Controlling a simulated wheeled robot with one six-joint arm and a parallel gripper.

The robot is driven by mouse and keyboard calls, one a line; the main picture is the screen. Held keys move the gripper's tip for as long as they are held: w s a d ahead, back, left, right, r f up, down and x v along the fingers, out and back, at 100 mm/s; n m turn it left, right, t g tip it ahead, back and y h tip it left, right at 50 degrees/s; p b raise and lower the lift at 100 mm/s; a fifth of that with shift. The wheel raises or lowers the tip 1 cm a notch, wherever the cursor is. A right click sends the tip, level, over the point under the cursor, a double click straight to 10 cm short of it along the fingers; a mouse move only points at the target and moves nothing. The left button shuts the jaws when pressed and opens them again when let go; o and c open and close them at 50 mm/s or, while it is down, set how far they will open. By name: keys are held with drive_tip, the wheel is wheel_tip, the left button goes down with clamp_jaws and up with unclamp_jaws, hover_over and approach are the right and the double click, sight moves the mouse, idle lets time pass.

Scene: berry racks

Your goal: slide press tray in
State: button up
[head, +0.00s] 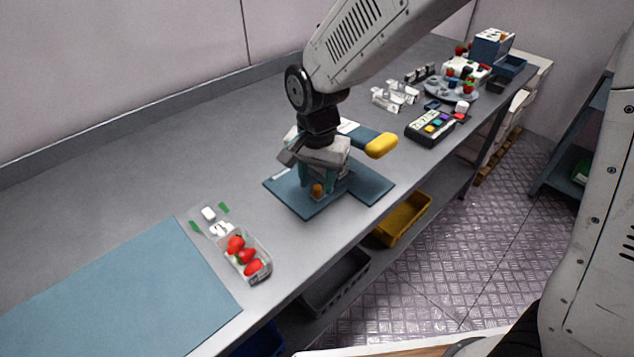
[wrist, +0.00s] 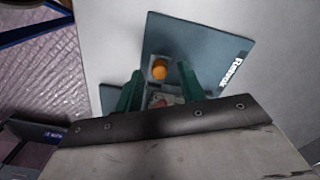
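The press stands on the bench with a flat blue base plate (head: 372,184) and a yellow-ended lever (head: 381,146). Its base plate also shows in the wrist view (wrist: 200,40), with white lettering. A small orange knob (head: 317,190) sits low at the front of the press; it shows in the wrist view too (wrist: 159,68). My gripper (wrist: 160,90) points down over the press, its two green fingers apart on either side of the line to the knob. No grip on the knob shows. The tray itself is mostly hidden under my gripper; I cannot tell how far in it sits.
A punnet of strawberries (head: 246,257) stands in front left, near a large blue mat (head: 110,290). A keypad device (head: 436,127) and white racks (head: 394,96) lie farther back on the right. A yellow bin (head: 403,219) sits below the bench edge.

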wheel_tip(320, 180, up, 6)
drive_tip(key=shift+r, duration=0.25)
